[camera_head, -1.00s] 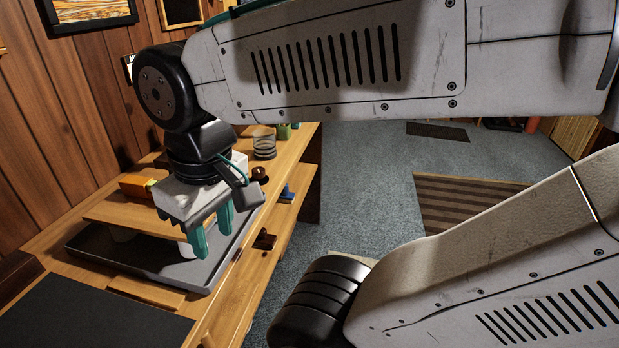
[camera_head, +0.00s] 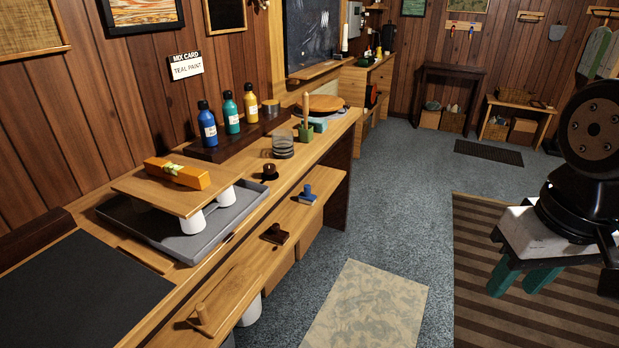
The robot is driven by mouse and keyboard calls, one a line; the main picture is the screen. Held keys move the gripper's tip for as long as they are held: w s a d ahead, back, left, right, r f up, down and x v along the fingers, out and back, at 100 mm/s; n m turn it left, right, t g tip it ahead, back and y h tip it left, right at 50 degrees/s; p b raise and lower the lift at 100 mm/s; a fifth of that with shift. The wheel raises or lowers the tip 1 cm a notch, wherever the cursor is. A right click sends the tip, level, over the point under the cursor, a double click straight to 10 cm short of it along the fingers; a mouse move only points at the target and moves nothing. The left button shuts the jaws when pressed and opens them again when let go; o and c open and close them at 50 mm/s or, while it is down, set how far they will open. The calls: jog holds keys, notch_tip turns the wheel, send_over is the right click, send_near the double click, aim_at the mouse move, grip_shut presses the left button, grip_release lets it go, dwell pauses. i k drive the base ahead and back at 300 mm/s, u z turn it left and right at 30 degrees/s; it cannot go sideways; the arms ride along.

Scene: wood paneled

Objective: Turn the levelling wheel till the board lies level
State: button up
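A thin wooden board (camera_head: 140,186) rests on white round supports (camera_head: 192,222) in a grey tray (camera_head: 165,244) on the bench at the left. I cannot tell from this angle how far the board tilts. I cannot make out a levelling wheel for certain; the board hides part of what is under it. My gripper (camera_head: 520,291) has teal fingers and hangs at the right, over the striped rug, far from the board. Its fingers are apart with nothing between them.
Blue, teal and yellow bottles (camera_head: 231,114) stand behind the tray. A glass (camera_head: 283,146) and a dark knobbed object (camera_head: 269,171) stand right of it. A dark mat (camera_head: 80,295) lies in front. Stamps (camera_head: 307,194) sit on the lower shelf.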

aim_at(269, 168)
jog(key=u, duration=0.7)
jog(key=i, duration=0.95)
jog(key=z, duration=0.15)
